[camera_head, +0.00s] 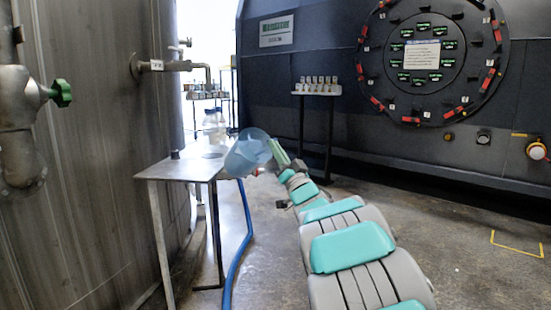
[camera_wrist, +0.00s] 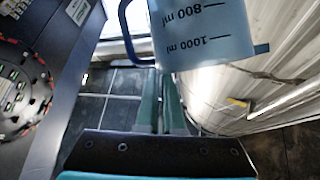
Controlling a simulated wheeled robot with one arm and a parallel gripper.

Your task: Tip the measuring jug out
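The measuring jug (camera_head: 246,155) is translucent blue and hangs tilted in the air at the right edge of the small metal table. In the wrist view the jug (camera_wrist: 208,35) fills the top middle, with 800 ml and 1000 ml marks upside down and its blue handle (camera_wrist: 128,30) on the left. My gripper (camera_head: 279,153) reaches the jug from the right. In the wrist view my gripper's green fingers (camera_wrist: 160,90) are close together at the handle side of the jug and seem closed on it. The exact contact is hidden. I cannot tell whether the jug holds liquid.
The metal table (camera_head: 180,170) has a small dark object (camera_head: 175,154) on it. A blue hose (camera_head: 240,245) runs down to the floor. A large steel tank (camera_head: 85,130) stands left, and the dark compactor wall (camera_head: 300,80) stands behind. Floor at right is clear.

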